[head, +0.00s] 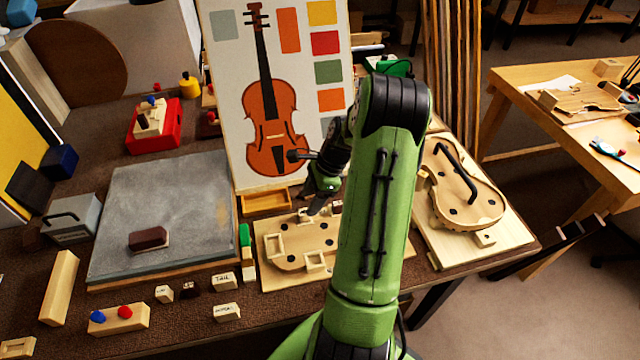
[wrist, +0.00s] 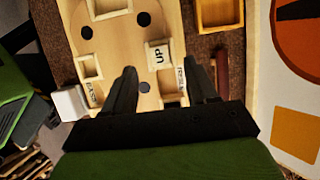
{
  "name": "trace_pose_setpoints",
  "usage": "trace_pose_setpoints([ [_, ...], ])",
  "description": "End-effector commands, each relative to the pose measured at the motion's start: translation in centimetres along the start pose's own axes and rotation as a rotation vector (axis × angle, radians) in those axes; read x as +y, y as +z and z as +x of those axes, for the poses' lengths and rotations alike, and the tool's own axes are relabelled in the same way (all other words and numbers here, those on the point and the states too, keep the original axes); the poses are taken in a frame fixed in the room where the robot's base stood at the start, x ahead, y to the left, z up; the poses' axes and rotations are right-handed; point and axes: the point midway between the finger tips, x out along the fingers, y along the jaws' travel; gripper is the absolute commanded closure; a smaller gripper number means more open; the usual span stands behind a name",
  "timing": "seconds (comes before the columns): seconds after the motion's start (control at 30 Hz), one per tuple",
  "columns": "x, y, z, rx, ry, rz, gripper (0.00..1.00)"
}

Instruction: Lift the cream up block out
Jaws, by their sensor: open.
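The cream block marked UP (wrist: 158,54) shows in the wrist view at the edge of the pale wooden mould board (wrist: 117,45). It looks set in a pocket there, though its depth is unclear. My gripper (wrist: 159,80) is open and empty, with its two dark fingers apart and the block ahead of and between the tips. In the head view my gripper (head: 317,207) is over the far side of the mould board (head: 275,273). My arm hides the board's right part, and the UP block is hard to make out there.
An empty wooden tray (head: 265,202) lies beside the board, below the violin poster (head: 225,95). Loose labelled blocks, including one marked TAIL (head: 222,279), stand to the front left. A grey slab (head: 165,205) lies left. A violin body (head: 460,200) lies right.

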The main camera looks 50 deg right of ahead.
Motion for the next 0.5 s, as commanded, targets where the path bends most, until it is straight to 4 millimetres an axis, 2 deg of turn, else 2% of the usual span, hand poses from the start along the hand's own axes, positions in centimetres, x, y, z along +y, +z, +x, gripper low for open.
trace_pose_setpoints([
  [0.03, 0.1, -0.1, 1.5, -0.002, 0.004, -0.001, 0.43],
  [0.2, 0.0, 0.0, 4.1, -0.001, 0.002, -0.001, 0.43],
  [0.5, 0.0, 0.0, 4.8, 0.000, -0.001, -0.001, 0.43],
])
